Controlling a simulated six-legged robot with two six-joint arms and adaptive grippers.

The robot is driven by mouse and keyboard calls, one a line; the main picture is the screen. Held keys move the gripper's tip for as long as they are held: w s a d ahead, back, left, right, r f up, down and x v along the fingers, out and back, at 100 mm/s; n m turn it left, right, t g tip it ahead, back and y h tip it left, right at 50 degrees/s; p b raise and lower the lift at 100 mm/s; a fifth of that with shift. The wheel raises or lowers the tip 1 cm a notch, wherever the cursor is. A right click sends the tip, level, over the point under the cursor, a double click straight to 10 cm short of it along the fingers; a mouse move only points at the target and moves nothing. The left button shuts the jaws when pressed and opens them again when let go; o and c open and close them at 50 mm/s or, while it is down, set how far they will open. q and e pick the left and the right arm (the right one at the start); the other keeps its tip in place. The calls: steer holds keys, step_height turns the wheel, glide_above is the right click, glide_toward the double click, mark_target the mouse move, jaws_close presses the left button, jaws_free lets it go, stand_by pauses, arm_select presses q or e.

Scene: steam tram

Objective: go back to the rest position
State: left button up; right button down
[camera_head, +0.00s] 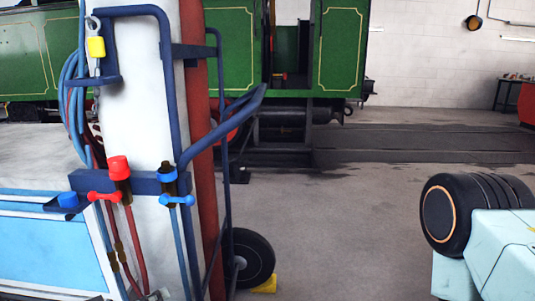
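Neither of my grippers is in view. A part of my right arm shows at the lower right edge, a pale mint link with a black round joint ringed in orange. Nothing of my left arm shows. A dark blue trolley (177,85) stands upright close in front on the left. It carries a white cylinder (135,75) and a red-brown cylinder (194,120).
The trolley's black wheel (252,258) stands by a yellow wedge (265,285). A light blue cabinet (45,250) fills the lower left. The green steam tram (340,45) stands behind. The floor (340,220) between trolley and my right arm is clear.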

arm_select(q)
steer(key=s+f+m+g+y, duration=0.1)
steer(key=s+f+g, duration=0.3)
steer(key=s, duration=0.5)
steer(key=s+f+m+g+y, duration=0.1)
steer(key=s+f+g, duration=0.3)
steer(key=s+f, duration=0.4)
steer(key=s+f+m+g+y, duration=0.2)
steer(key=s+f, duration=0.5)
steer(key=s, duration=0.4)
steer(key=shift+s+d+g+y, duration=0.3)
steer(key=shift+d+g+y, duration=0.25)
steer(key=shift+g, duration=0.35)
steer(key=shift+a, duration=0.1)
